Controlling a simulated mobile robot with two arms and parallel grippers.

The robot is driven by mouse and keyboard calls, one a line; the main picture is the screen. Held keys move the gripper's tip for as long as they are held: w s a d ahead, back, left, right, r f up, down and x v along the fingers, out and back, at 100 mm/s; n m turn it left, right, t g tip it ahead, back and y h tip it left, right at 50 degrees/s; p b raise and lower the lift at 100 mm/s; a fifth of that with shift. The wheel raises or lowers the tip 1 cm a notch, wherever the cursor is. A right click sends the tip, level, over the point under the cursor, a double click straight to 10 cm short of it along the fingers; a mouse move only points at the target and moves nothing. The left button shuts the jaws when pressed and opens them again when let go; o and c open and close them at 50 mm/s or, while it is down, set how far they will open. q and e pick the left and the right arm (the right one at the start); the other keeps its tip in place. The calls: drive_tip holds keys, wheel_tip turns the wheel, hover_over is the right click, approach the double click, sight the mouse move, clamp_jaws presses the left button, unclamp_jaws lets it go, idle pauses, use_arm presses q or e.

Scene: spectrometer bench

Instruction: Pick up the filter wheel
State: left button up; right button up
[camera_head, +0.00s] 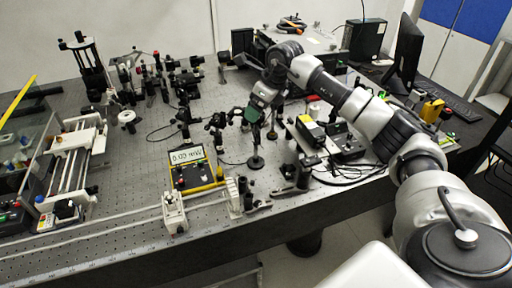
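My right arm reaches in from the right edge across the bench. Its gripper (254,118) points down over the middle of the bench, among small post-mounted optics. The fingers are small and dark against the optics, so I cannot tell whether they are open or shut, or hold anything. I cannot single out the filter wheel with certainty. My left gripper is not in view.
A yellow power meter (191,170) reading about 0.03 mW sits front-centre. A white rail stage (74,160) is at left. More optics (150,75) stand behind. A monitor (405,55) is at back right. Bare perforated bench (125,175) lies left of the meter.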

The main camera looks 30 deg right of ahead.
drive_tip(key=p+x, duration=0.1)
drive_tip(key=x, duration=0.2)
drive_tip(key=shift+a+f+p, duration=0.2)
drive_tip(key=shift+f+p, duration=0.15)
drive_tip(key=shift+w+f, duration=0.15)
drive_tip(key=shift+f, duration=0.3)
clamp_jaws()
drive_tip(key=shift+w+r, duration=0.1)
drive_tip(key=shift+r, duration=0.1)
